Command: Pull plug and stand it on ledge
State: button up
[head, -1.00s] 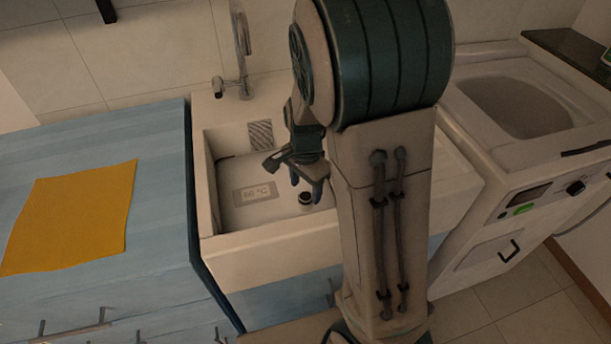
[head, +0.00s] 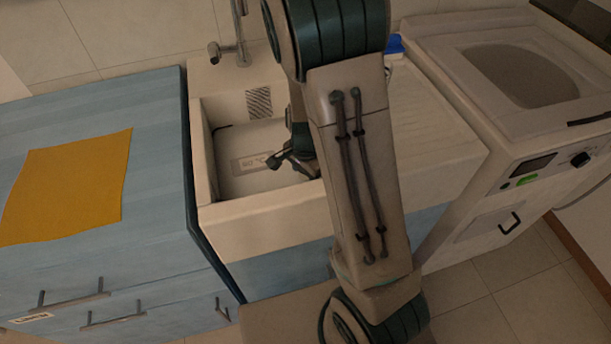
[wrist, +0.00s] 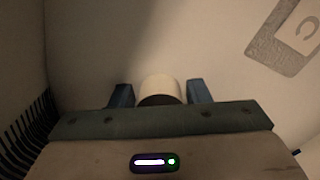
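The plug, a pale cylinder with a dark end (wrist: 160,92), stands between the fingers of my gripper (wrist: 161,95) in the wrist view. My gripper is open, with a visible gap on each side of the plug. In the head view my gripper (head: 300,165) is low inside the sink basin (head: 232,183), and my arm hides the plug. Pale ledges border the basin, with the front rim (head: 260,228) and a ribbed draining area (head: 430,125) to its right.
A tap (head: 240,45) rises behind the basin. A grey panel with markings (wrist: 285,35) lies on the basin floor. A blue object (head: 395,44) is partly hidden behind my arm. An orange cloth (head: 68,185) lies on the blue counter at left.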

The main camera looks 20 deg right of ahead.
jog(key=c, duration=0.6)
jog(key=shift+o, duration=0.3)
jog(key=shift+r+p, duration=1.6)
jog(key=shift+r, duration=0.05)
jog(key=shift+r+p, duration=1.75)
jog(key=shift+r, duration=0.15)
